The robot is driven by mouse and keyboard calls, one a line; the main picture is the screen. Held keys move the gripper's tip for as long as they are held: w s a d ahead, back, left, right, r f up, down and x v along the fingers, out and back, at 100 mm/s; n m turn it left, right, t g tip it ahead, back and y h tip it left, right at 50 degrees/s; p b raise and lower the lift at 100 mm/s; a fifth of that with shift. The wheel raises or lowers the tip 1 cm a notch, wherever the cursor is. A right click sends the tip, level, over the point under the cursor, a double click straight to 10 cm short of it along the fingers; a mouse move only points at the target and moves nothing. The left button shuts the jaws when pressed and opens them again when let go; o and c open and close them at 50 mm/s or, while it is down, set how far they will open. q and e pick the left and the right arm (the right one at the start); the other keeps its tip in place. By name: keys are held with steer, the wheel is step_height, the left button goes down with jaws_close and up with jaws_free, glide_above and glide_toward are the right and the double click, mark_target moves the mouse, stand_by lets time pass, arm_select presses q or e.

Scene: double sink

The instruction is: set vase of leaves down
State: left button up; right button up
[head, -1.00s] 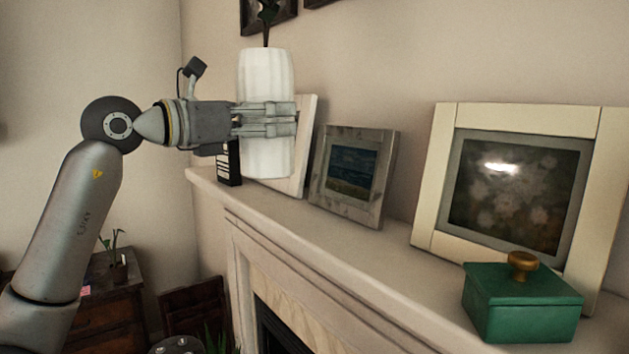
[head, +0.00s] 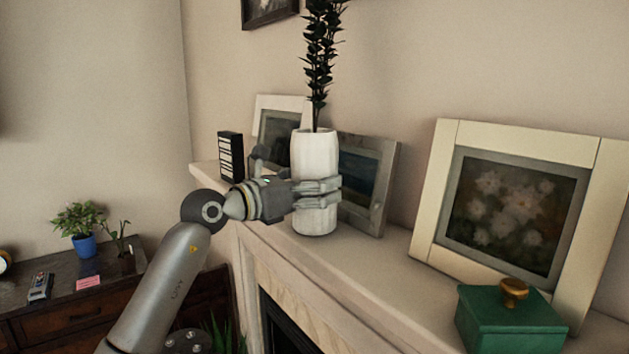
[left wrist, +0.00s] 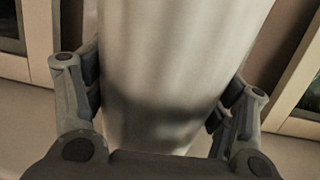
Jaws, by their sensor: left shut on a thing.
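The white ribbed vase (head: 315,150) with tall dark leaves (head: 320,60) is upright at the mantel shelf (head: 395,275). My left gripper (head: 338,192) is shut around its middle from the left. The vase's base shows against the shelf top; I cannot tell for sure whether it rests on it or hangs just above. In the left wrist view the white vase (left wrist: 175,70) fills the middle, with the fingers of my left gripper (left wrist: 160,105) pressed on both its sides. My right gripper is not in view.
A grey-framed picture (head: 372,190) stands right behind the vase. A white-framed picture (head: 262,105) and a black box-like object (head: 230,157) stand further left. A large cream frame (head: 440,200) and a green box (head: 510,325) are to the right, with bare shelf between.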

arm_select(q)
steer(key=shift+a+r, duration=0.1)
steer(key=shift+s, duration=0.1)
steer(key=o, duration=1.6)
steer(key=shift+f, duration=0.25)
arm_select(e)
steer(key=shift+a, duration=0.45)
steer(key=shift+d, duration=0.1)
